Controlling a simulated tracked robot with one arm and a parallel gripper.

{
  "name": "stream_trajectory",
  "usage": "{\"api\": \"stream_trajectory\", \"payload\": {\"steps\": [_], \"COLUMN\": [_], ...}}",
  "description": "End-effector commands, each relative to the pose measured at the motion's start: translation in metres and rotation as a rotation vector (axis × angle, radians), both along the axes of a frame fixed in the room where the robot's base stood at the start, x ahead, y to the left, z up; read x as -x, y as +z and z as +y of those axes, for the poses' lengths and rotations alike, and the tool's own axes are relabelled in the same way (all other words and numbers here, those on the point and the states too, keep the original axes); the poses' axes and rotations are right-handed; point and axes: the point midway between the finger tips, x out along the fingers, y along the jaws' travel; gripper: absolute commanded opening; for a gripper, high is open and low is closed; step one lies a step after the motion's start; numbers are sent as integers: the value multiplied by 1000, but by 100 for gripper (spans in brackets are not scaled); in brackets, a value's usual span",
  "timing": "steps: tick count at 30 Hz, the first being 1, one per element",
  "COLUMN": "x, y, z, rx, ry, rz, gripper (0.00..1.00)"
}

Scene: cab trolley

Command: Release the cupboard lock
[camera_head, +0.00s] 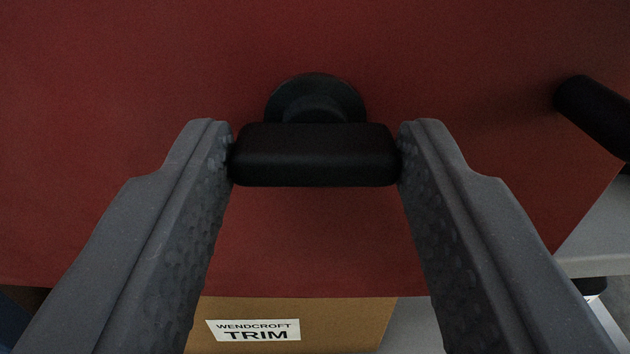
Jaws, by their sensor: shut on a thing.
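A black knob (315,155), a wide bar shape lying level, sits on a round black base (315,95) on the red cupboard panel (150,70). My gripper (315,152) has one finger at each end of the bar, both fingertips touching it. It is shut on the bar across its long side. I take this knob to be the cupboard lock; no marking on it shows its state.
A black bar handle (597,115) sticks out at the right side of the panel. Below the panel's lower edge is a tan box with a label (253,330) reading WENDCROFT TRIM. A grey surface (602,235) shows at the lower right.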

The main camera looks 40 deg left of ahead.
Motion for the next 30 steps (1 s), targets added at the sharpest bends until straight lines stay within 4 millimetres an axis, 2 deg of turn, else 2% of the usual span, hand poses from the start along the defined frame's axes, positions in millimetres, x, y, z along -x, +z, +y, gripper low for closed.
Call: {"api": "stream_trajectory", "payload": {"steps": [9,10,12,23,26,30], "x": [0,0,0,3,11,31], "y": [0,0,0,0,1,1], "z": [1,2,2,-2,-8,-24], "rx": [13,13,13,11,11,13], "ry": [3,3,3,1,-1,-2], "rz": [-9,-9,-9,-8,-8,-7], "gripper": [19,47,64,64,64,64]}}
